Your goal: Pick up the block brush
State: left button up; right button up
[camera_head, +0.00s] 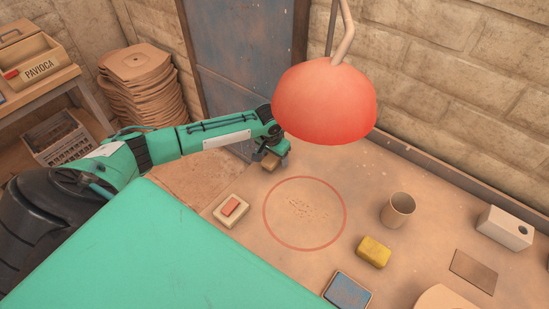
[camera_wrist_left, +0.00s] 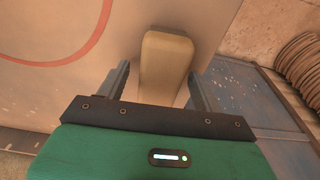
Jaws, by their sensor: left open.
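A tan oblong block with rounded edges, which looks like the block brush (camera_head: 269,162), is at the table's far left edge. In the left wrist view the block brush (camera_wrist_left: 166,62) appears between the two fingers, its near end by the gripper's palm. My left gripper (camera_head: 272,150) is over it, fingers pointing down. The left gripper (camera_wrist_left: 160,88) is open, one finger on each side, with a visible gap at the left finger and a small one at the right. Bristles cannot be made out. My right gripper does not show.
A red lamp (camera_head: 323,103) hangs close right of my left gripper. The table holds a dish with an orange bar (camera_head: 232,207), a cup (camera_head: 398,209), a yellow sponge (camera_head: 374,251), a blue pad (camera_head: 347,290) and a white box (camera_head: 505,228). The red circle holds only crumbs.

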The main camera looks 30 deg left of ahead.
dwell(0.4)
pick_arm(q)
jog(key=c, duration=1.1)
jog(key=shift+r+b, duration=0.1)
jog(key=shift+b, duration=0.35)
notch_tip(320, 180, up, 20)
jog(key=b, duration=0.1)
jog(key=shift+b, duration=0.3)
jog(key=shift+r, duration=0.1)
